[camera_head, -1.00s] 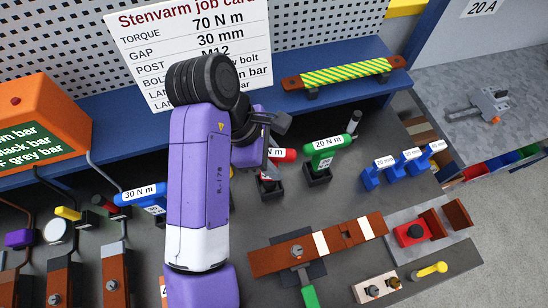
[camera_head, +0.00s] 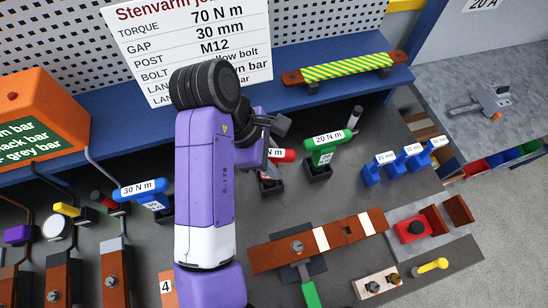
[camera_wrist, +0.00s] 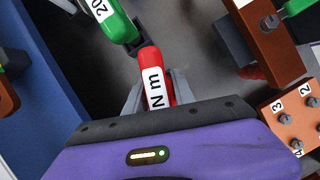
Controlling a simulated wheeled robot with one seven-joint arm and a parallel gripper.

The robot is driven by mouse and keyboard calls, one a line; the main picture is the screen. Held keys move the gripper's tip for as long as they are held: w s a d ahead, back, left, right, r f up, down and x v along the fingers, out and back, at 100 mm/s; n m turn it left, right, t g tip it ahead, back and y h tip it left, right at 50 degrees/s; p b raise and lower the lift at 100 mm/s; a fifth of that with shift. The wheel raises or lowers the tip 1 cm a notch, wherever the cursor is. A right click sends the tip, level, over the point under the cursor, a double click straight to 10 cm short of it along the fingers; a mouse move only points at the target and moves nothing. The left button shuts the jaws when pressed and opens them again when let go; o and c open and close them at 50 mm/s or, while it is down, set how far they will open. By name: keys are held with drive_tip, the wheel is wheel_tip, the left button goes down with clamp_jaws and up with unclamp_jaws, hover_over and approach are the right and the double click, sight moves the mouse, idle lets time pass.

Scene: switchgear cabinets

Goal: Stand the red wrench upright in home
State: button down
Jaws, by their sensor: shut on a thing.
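The red wrench (camera_head: 282,155), with a white N m label, is partly hidden behind my arm and gripper (camera_head: 267,148) in the head view. The wrist view shows the red wrench (camera_wrist: 153,62) between the two grey fingers of my gripper (camera_wrist: 157,92), which is shut on it. Its number is covered. A black holder (camera_head: 272,187) shows just below the wrench in the head view. The wrench looks roughly upright there, but I cannot tell whether its lower end sits in the holder.
A green 20 N m wrench (camera_head: 325,142) stands in its own black holder close on the right. A blue 30 N m wrench (camera_head: 140,191) is left of my arm. Small blue tools (camera_head: 405,160) stand further right. A busbar assembly (camera_head: 320,242) lies in front.

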drive_tip(key=shift+f, duration=0.25)
idle(0.4)
drive_tip(key=c, duration=1)
unclamp_jaws()
drive_tip(key=shift+o, duration=0.2)
drive_tip(key=shift+v, duration=3.9)
drive_tip(key=shift+d, duration=0.1)
